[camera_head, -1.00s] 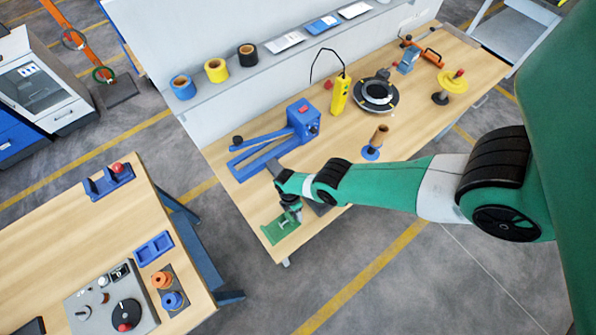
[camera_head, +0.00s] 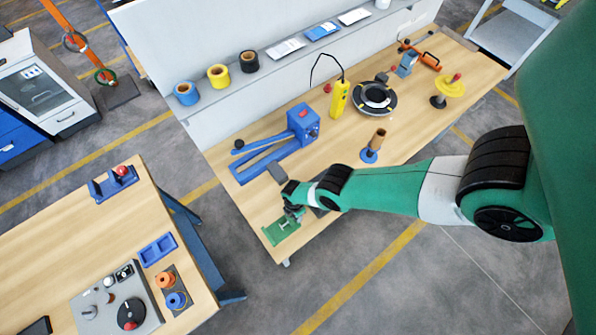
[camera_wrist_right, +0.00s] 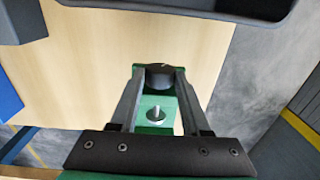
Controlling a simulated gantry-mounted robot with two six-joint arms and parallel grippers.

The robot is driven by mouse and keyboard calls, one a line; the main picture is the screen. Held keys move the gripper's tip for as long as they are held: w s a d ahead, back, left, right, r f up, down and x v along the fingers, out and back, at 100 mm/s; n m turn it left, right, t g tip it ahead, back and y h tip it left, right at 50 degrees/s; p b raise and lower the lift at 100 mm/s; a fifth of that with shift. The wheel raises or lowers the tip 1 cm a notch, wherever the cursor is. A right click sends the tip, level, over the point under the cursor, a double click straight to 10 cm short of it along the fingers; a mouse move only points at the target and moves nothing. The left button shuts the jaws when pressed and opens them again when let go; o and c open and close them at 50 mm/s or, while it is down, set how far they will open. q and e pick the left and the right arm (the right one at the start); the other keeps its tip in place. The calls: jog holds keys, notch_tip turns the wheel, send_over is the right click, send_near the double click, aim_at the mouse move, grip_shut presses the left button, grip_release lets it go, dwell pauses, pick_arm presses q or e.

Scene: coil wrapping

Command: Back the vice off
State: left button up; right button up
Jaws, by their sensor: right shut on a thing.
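The small green vice (camera_head: 281,232) stands at the near left corner of the long wooden bench. It also shows in the right wrist view, as a green base (camera_wrist_right: 166,127) with a silver screw (camera_wrist_right: 155,113). My right gripper (camera_head: 294,212) is down at the vice. In the right wrist view, the fingertips of my right gripper (camera_wrist_right: 159,78) close on a dark round knob (camera_wrist_right: 159,73) at the vice's far end. The arm hides part of the vice in the head view. My left gripper is not in view.
A blue lever tool (camera_head: 302,122) stands behind the vice on the bench (camera_head: 340,150). A wooden spool on a blue base (camera_head: 377,141), a yellow device (camera_head: 340,98) and a black ring (camera_head: 376,97) stand farther right. A second table (camera_head: 110,235) is at the left.

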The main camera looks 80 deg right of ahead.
jog(key=shift+s+a+r+t+h+p, duration=0.15)
jog(key=shift+s+r+t+h+p, duration=0.15)
jog(key=shift+r+t, duration=0.1)
jog(key=shift+w+f, duration=0.15)
jog(key=shift+f, duration=0.2)
jog(key=shift+s+a+r+t+h+p, duration=0.15)
jog(key=shift+s+t+h+p, duration=0.1)
jog(key=shift+t+h+p, duration=0.25)
jog(key=shift+f+t+h, duration=0.2)
jog(key=shift+t+h, duration=0.1)
jog(key=shift+t, duration=0.1)
jog(key=shift+s+a+f+t+h+b, duration=0.1)
jog(key=shift+f+t+h+b, duration=0.2)
jog(key=shift+t, duration=0.1)
jog(key=shift+r, duration=0.15)
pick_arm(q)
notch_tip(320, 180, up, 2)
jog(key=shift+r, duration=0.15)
pick_arm(e)
jog(key=shift+r+t+h, duration=0.1)
jog(key=shift+t+h, duration=0.2)
